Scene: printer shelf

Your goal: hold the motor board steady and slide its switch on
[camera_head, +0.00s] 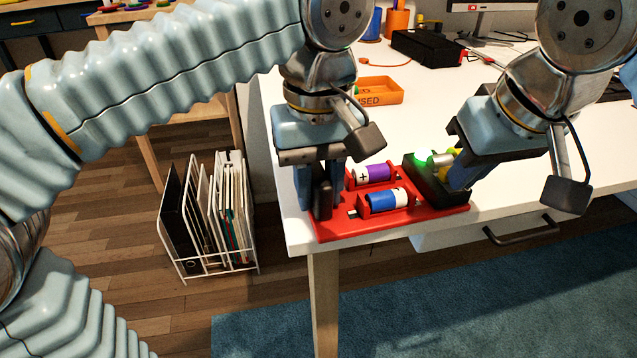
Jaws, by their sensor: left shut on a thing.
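The red motor board (345,230) lies flat at the table's near left corner. It carries a purple battery (375,173) and a blue and white battery (388,200) in red holders. On its right are a black block (427,183) and a silver and yellow motor (441,160), with a green glow (422,155) beside them. My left gripper (322,207) points down and is shut on the board's left end. My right gripper (458,182) is low at the board's right end, by the black block; its fingertips are partly hidden. I cannot make out the switch.
An orange tray (378,91) stands behind the board, with a black box (427,47) and a monitor (490,8) farther back. A white file rack (210,215) stands on the floor at left. The white tabletop (520,185) right of the board is clear.

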